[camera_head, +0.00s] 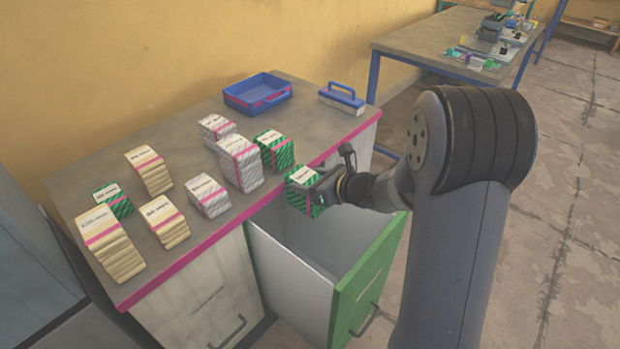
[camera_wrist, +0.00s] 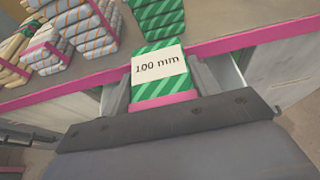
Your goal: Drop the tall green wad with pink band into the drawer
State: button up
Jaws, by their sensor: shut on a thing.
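The green striped wad with a pink band (camera_head: 301,191) is in my gripper (camera_head: 318,190), over the open drawer near the counter's pink front edge. In the wrist view the wad (camera_wrist: 158,66) sits between the jaws (camera_wrist: 157,85), and its white label reads "100 mm". My gripper is shut on it. The drawer (camera_head: 372,267) has a green front and pale inner walls and is pulled out. The part of its inside that shows looks empty; my arm hides some of it.
On the counter (camera_head: 176,252) stand several cream and grey wads, another green striped wad (camera_head: 276,152) near the edge and a small green one (camera_head: 118,205). A blue tray (camera_head: 243,101) and a blue-handled block (camera_head: 342,101) are at the back. A second table (camera_head: 420,45) stands behind.

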jog(key=o, duration=1.1)
jog(key=p+v, duration=0.1)
jog(key=v, duration=1)
jog(key=shift+w+a+f, duration=0.1)
jog(key=b+x, duration=0.1)
jog(key=x, duration=1)
notch_tip(320, 180, up, 4)
jog(key=p, duration=0.3)
jog(key=shift+r, duration=0.2)
jog(key=shift+r+p, duration=0.6)
jog(key=shift+r, duration=0.15)
